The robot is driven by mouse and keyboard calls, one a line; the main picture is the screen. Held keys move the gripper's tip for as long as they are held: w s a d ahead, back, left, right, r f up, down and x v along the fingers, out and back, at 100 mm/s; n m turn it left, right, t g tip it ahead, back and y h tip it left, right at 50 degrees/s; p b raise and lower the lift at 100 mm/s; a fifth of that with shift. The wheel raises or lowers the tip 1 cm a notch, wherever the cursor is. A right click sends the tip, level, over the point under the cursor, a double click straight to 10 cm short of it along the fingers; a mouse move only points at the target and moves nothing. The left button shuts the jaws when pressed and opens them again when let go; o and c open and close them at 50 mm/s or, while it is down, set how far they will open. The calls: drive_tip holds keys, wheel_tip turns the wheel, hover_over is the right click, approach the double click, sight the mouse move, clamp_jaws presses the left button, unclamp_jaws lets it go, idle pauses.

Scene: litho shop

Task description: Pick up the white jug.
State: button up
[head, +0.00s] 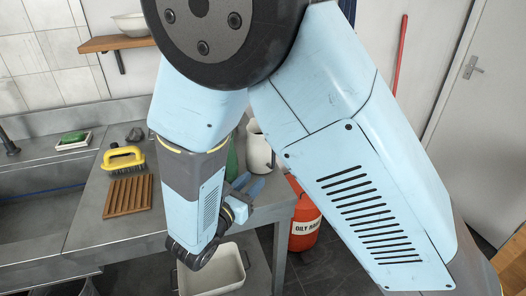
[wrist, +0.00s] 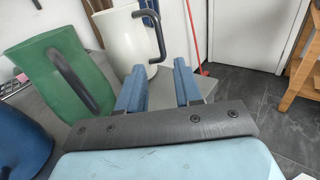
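The white jug (head: 258,152) stands upright near the right end of the grey bench in the head view, partly hidden behind my arm. In the wrist view the white jug (wrist: 128,40) is upright just beyond my fingers, with its dark handle (wrist: 156,28) on the right side. My gripper (head: 250,187) is in front of the jug in the head view. In the wrist view my gripper (wrist: 160,68) has its two blue fingers apart with nothing between them. The handle shows above the gap between the fingers. I cannot tell whether a finger touches the jug.
A green jug (wrist: 50,85) with a dark handle stands left of the white jug, and a blue vessel (wrist: 22,140) is nearer. A yellow brush (head: 123,155) and wooden slatted rack (head: 128,197) lie on the bench. A red bin (head: 303,225) stands on the floor beyond the bench end.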

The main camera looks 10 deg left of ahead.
sight(273, 165)
drive_tip(key=x, duration=0.6)
drive_tip(key=shift+w+d, duration=0.15)
drive_tip(key=shift+w, duration=0.15)
drive_tip(key=shift+f+x, duration=0.1)
drive_tip(key=shift+x, duration=1.2)
drive_tip(key=shift+f+x, duration=0.15)
drive_tip(key=shift+x, duration=1.2)
clamp_jaws()
